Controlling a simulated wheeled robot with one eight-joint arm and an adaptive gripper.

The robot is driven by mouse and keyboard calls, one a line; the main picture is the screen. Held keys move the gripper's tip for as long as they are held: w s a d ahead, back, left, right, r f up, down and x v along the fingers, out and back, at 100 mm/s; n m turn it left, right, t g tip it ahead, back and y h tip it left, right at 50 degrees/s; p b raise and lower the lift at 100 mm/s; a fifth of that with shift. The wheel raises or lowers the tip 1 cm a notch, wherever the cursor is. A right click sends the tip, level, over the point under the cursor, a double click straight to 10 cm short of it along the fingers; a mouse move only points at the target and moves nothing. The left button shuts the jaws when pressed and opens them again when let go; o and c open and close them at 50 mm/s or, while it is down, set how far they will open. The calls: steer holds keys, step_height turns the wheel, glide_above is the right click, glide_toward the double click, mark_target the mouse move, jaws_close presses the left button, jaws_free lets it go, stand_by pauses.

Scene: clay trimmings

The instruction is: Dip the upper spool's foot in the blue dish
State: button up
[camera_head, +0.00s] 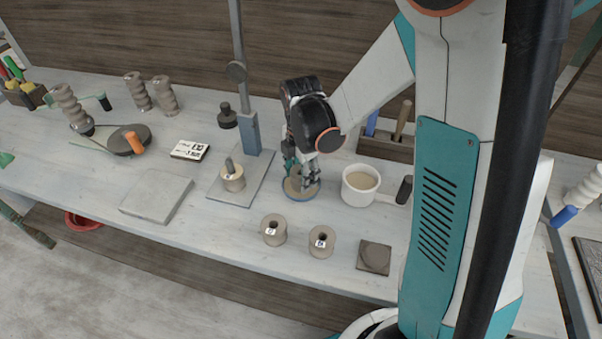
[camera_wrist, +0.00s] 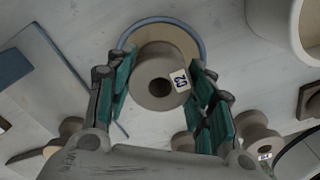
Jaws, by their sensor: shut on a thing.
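My gripper (camera_head: 303,177) is low over the blue-rimmed dish (camera_head: 300,194), right of the grey stand. In the wrist view my gripper's green pads (camera_wrist: 164,86) sit on either side of a grey-brown spool (camera_wrist: 152,101) with a white number label, and are shut on it. The spool's hollow end faces the camera. The blue dish rim (camera_wrist: 150,20) with its tan inside shows behind the spool. The spool's foot is hidden, so I cannot tell whether it touches what is in the dish. In the head view the held spool is mostly hidden by my fingers.
Two labelled spools (camera_head: 273,231) (camera_head: 321,242) stand at the front. Another spool (camera_head: 232,180) stands on the stand's plate (camera_head: 250,190). A white cup (camera_head: 360,190) is close right of the dish. A dark square tile (camera_head: 374,258) lies front right. A grey slab (camera_head: 157,196) lies left.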

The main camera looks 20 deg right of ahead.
step_height(320, 180, up, 7)
steer(key=p, duration=0.4)
steer(key=shift+p, duration=0.4)
stand_by(0.8)
